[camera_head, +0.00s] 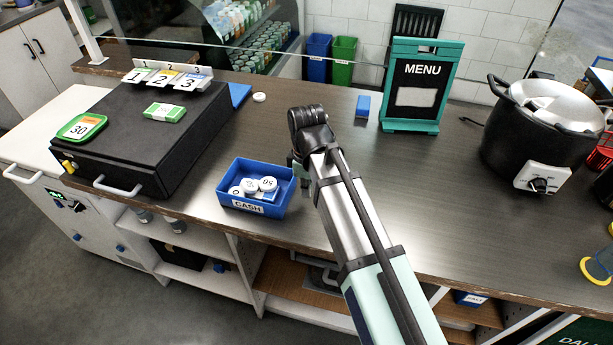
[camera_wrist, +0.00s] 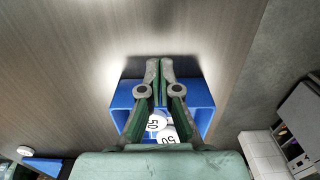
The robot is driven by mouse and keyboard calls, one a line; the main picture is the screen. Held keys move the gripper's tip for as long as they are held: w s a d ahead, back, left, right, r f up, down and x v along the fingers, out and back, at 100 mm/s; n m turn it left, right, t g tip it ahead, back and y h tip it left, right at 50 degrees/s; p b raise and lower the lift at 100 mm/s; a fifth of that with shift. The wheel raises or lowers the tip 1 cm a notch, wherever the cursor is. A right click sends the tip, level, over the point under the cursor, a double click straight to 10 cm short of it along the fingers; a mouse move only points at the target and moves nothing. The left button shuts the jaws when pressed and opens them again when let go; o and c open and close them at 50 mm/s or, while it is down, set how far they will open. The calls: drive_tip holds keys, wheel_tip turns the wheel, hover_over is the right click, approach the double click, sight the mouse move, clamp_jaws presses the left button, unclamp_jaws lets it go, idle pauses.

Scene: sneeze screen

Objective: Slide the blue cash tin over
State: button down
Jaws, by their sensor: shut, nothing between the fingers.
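The blue cash tin (camera_head: 226,190) is an open box labelled CASH near the counter's front edge. It holds several white numbered discs (camera_head: 262,184). My gripper hangs at the tin's right side in the head view, mostly hidden behind my arm. In the wrist view my gripper (camera_wrist: 159,68) is shut and empty, its two fingertips together. The fingers cross in front of the tin (camera_wrist: 203,95), and the tips show past its rim. I cannot tell whether they touch the tin.
A black cash drawer (camera_head: 120,140) stands to the left, with a green note bundle (camera_head: 165,112) on it. A small blue block (camera_head: 363,106), a menu stand (camera_head: 413,90) and a black cooker (camera_head: 535,135) stand to the right. A clear screen rises behind.

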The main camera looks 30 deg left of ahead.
sight(245, 184)
wheel_tip(245, 184, down, 4)
drive_tip(key=shift+r+p, duration=0.1)
drive_tip(key=shift+p, duration=0.4)
drive_tip(key=shift+s+a+p, duration=0.25)
drive_tip(key=shift+a+p, duration=0.2)
drive_tip(key=shift+a, duration=0.55)
drive_tip(key=shift+s+a+p, duration=0.2)
drive_tip(key=shift+a+p, duration=0.2)
drive_tip(key=shift+a, duration=0.6)
drive_tip(key=s+a, duration=0.1)
drive_tip(key=a, duration=0.3)
drive_tip(key=s+a, duration=0.1)
drive_tip(key=a, duration=0.4)
drive_tip(key=s+a+b, duration=0.1)
drive_tip(key=a, duration=0.4)
drive_tip(key=shift+d, duration=0.1)
